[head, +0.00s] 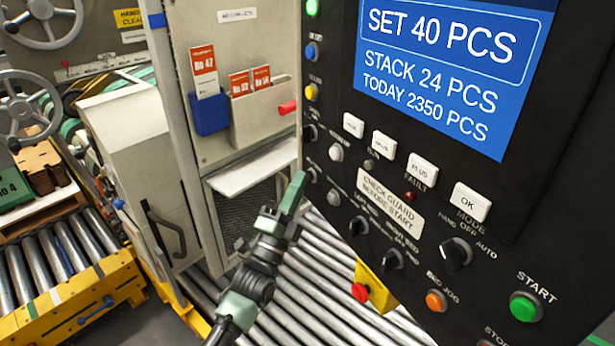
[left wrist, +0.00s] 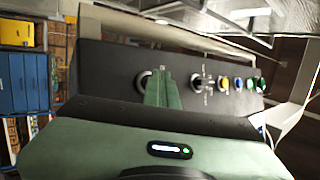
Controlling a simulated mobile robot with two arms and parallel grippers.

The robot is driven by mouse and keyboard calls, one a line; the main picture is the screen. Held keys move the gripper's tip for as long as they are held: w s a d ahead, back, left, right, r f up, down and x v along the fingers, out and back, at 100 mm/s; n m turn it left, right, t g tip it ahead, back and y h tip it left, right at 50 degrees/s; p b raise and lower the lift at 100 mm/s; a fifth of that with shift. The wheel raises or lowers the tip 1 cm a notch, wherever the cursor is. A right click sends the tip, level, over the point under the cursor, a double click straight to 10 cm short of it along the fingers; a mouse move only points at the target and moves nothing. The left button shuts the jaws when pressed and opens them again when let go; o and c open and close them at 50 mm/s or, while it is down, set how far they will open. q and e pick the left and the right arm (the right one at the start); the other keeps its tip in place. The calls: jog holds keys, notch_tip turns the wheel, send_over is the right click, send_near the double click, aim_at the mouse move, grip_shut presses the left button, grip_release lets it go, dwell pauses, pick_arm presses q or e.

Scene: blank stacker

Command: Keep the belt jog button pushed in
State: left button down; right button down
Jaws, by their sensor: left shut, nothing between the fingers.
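My left gripper (head: 297,183) is shut and empty, its green fingers together and pointing up at the left edge of the black control panel (head: 345,120). In the left wrist view the shut fingers (left wrist: 163,91) stand in front of the panel face, just right of a dark round control (left wrist: 144,81). I cannot tell whether the tips touch or press anything. No label reading belt jog is legible; the fingers may hide the button there. An orange button (head: 436,300) low on the panel has a label ending in JOG. My right gripper is not in view.
A blue screen (head: 450,70), white keys, a black mode knob (head: 455,255) and a green start button (head: 525,306) crowd the panel. A red-and-yellow stop button (head: 360,292) sits below it. Rollers (head: 320,285) run underneath; a grey cabinet (head: 240,130) stands left.

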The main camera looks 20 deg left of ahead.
pick_arm(q)
jog(key=shift+s, duration=0.1)
dwell(0.4)
jog(key=shift+s+a+p, duration=0.3)
jog(key=shift+s+a, duration=0.2)
jog(key=shift+s, duration=0.05)
jog(key=shift+s+a+p, duration=0.35)
jog(key=shift+s+a, duration=0.45)
jog(key=shift+s, duration=0.2)
jog(key=shift+s+a+p, duration=0.3)
jog(key=shift+s+a, duration=0.5)
jog(key=shift+s, duration=0.15)
